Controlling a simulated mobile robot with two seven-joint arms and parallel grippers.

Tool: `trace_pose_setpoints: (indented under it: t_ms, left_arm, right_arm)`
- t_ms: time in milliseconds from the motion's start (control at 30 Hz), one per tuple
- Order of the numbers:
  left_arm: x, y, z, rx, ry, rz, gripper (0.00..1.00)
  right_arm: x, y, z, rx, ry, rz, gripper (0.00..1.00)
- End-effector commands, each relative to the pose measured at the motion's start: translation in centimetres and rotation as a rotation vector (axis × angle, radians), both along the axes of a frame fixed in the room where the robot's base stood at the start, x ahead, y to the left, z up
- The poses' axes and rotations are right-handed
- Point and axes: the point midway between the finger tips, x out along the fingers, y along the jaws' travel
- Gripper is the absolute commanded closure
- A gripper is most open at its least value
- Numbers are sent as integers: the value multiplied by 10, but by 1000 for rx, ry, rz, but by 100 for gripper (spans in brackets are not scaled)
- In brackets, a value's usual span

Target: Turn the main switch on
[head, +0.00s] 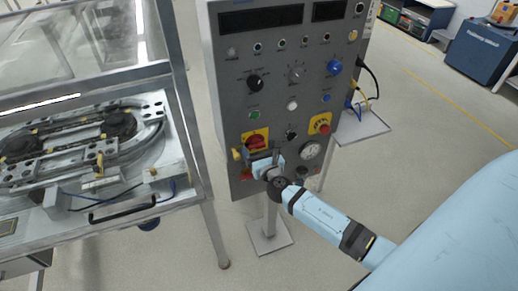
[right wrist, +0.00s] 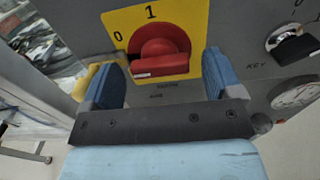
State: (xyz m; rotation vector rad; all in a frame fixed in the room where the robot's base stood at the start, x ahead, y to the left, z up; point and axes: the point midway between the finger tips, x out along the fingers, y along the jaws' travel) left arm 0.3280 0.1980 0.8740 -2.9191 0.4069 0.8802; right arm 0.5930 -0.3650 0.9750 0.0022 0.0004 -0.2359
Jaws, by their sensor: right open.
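The main switch is a red rotary knob on a yellow plate (head: 256,136), low on the left of the grey control panel (head: 274,70). In the right wrist view the red knob (right wrist: 160,50) sits below the marks 0 and 1, its grip bar lying roughly level with a white mark near its left end. My right gripper (head: 262,158) is open in front of the panel at the switch. In the right wrist view its blue fingers (right wrist: 162,80) stand left and right of the knob, with no clear contact. My left gripper is not in view.
A yellow part (head: 238,154) sticks out at the panel's left edge, close to my left finger. A key switch (right wrist: 292,43) and a round gauge (head: 310,150) are to the right. A ring track table (head: 176,183) stands left; a small shelf (head: 362,124) is at the panel's right.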

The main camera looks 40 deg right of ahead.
Motion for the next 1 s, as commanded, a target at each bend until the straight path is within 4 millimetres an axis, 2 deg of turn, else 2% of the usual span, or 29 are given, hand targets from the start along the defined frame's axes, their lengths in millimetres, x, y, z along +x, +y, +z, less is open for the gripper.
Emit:
trace_pose_setpoints:
  t_ms: [233,267,467,767,1000]
  left_arm:
    - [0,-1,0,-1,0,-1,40]
    - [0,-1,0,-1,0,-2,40]
    - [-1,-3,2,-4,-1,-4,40]
    - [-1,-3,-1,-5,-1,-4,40]
    - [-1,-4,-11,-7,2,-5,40]
  right_arm:
    - [1,0,0,0,0,0,15]
    - [1,0,0,0,0,0,17]
    - [1,0,0,0,0,0,63]
    - [1,0,-1,23,-6,0,64]
    - [1,0,-2,136,-34,-1,64]
